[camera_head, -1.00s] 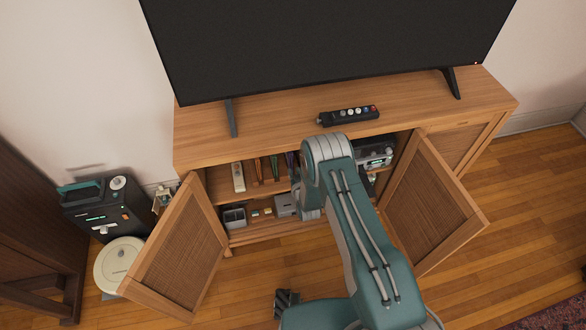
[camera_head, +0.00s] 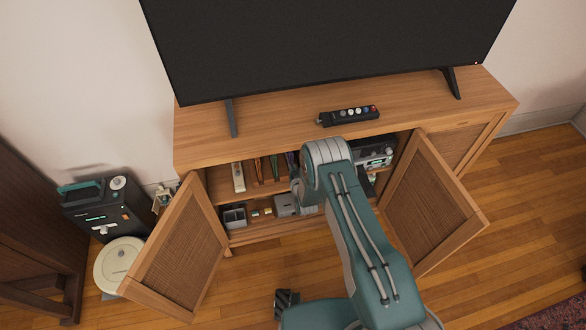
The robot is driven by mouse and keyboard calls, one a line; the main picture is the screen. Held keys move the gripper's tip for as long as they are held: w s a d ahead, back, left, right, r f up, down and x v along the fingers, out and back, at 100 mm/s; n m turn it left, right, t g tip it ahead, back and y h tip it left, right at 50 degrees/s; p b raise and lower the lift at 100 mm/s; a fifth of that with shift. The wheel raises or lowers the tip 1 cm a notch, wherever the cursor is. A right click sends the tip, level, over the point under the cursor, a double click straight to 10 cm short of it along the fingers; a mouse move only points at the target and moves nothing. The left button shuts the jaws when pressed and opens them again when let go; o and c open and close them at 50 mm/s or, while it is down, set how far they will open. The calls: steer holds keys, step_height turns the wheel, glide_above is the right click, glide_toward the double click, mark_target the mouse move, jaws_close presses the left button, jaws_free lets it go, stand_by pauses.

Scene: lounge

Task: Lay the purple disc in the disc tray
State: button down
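I cannot make out the purple disc in this view. A silver-fronted player (camera_head: 375,154) sits on the upper shelf at the right of the open cabinet. My arm partly covers its left side, and I cannot make out a disc tray on it. My arm reaches forward to the cabinet, with its bent joint in front of the opening. My gripper is hidden from view, so its fingers and anything in them do not show.
The cabinet (camera_head: 345,140) has its left door (camera_head: 178,250) and right door (camera_head: 435,203) swung open beside my arm. Upright cases (camera_head: 267,168) and a white remote (camera_head: 238,177) are on the upper shelf. A grey box (camera_head: 286,205) is below. A power strip (camera_head: 348,115) lies on top.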

steer(key=shift+s, duration=0.15)
steer(key=shift+s+d, duration=0.1)
steer(key=shift+s, duration=0.2)
steer(key=shift+s+d, duration=0.2)
steer(key=shift+s, duration=0.5)
steer(key=shift+s+d, duration=0.2)
steer(key=shift+s, duration=0.5)
steer(key=shift+s+d, duration=0.1)
steer(key=shift+s, duration=0.2)
steer(key=s+d, duration=0.2)
steer(key=s, duration=0.5)
steer(key=shift+s, duration=0.15)
stand_by(2.9)
